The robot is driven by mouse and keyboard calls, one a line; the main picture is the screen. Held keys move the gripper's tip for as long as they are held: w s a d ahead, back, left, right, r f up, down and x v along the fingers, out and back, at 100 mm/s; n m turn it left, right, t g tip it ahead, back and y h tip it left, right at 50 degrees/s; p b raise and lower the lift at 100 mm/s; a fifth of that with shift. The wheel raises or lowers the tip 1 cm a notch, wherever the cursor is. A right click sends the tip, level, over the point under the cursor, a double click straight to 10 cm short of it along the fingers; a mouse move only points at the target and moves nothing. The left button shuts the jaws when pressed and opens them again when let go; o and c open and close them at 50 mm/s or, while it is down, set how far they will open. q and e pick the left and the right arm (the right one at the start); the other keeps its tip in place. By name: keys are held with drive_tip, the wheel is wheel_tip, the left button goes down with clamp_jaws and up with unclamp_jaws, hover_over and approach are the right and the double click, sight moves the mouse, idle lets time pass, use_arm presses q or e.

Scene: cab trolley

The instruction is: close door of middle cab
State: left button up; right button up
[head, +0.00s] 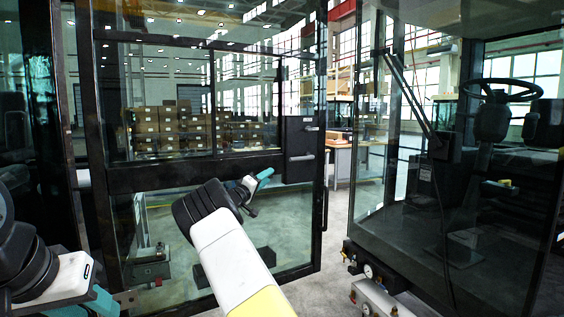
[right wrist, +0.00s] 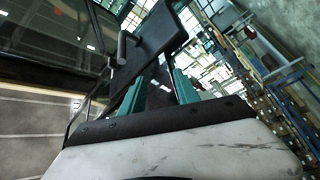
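The glass cab door (head: 110,175) with a black frame stands swung open in the left half of the head view. Its dark lock plate (head: 303,150) with small handles sits at the door's right edge, and the plate (right wrist: 147,48) also shows in the right wrist view. My right gripper (head: 262,175) is beside the lower left of the lock plate, partly hidden behind my own wrist. In the right wrist view its two teal fingers (right wrist: 158,90) are apart, near the plate; contact cannot be told. My left arm shows at the lower left; its fingers are not clear.
A cab with a steering wheel (head: 500,90) and glass panes stands at the right. Gauges and a grey metal box (head: 380,299) sit low in front of it. A strip of floor (head: 335,250) is clear between door and cab. Boxes on shelves (head: 175,128) show through the glass.

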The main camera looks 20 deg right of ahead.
drive_tip(key=m+g+h, duration=0.1)
drive_tip(key=g, duration=0.1)
approach(298, 159)
drive_tip(key=w+d, duration=0.2)
drive_tip(key=shift+x, duration=4.15)
drive_tip(key=shift+s, duration=0.1)
